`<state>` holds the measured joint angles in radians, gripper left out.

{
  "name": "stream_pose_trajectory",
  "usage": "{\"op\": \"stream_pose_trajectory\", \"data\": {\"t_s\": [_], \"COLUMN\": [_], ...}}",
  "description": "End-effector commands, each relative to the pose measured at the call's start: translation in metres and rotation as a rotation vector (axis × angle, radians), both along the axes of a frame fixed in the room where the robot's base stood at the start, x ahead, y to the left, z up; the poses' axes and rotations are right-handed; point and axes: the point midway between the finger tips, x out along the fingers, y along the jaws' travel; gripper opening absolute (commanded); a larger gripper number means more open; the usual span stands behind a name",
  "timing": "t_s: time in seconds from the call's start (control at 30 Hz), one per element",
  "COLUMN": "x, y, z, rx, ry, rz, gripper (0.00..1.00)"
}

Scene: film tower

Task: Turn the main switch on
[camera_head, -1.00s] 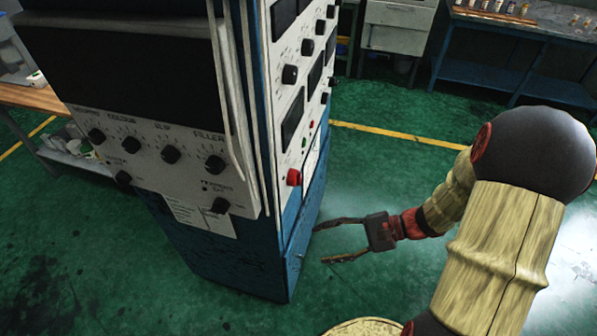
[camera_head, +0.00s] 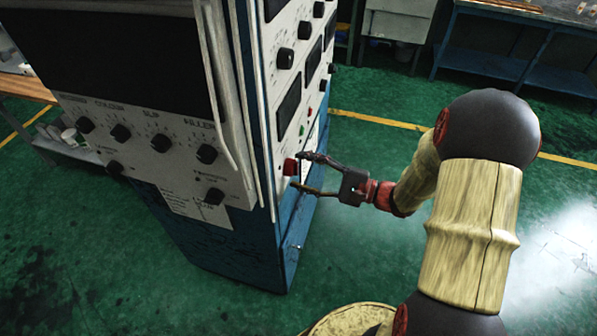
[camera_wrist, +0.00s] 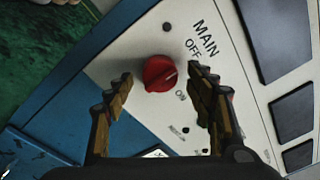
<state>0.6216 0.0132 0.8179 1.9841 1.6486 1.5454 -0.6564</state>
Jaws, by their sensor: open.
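The main switch is a red round knob (camera_wrist: 160,73) on the cabinet's white side panel, seen in the wrist view next to the printed words MAIN, OFF and ON. A pale mark on the knob lies near its right side, between the OFF and ON labels. In the head view the red knob (camera_head: 290,167) sits low on the panel. My gripper (camera_wrist: 160,85) is open, with one finger on each side of the knob in the wrist view. In the head view my gripper (camera_head: 302,172) has its fingertips close to the knob. I cannot tell whether they touch it.
The blue cabinet (camera_head: 240,250) carries several black knobs and dark screens on its front and side. Workbenches (camera_head: 490,55) stand at the back right, and a wooden-topped table (camera_head: 25,85) is at the left. Green floor (camera_head: 375,270) is clear around the cabinet.

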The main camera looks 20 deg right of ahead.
Motion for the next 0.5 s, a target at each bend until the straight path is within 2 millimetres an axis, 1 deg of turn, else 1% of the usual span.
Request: {"op": "stream_pose_trajectory", "data": {"t_s": [0.03,0.2,0.47,0.5], "x": [0.0028,0.0084,0.009,0.009], "y": [0.0046,0.0107,0.0112,0.0112], "z": [-0.0011,-0.0005,0.0,0.0], "rx": [0.0,0.0,0.0,0.0], "ry": [0.0,0.001,0.002,0.001], "rz": [0.003,0.001,0.0,0.001], "gripper": [0.55,0.55,0.55,0.54]}}
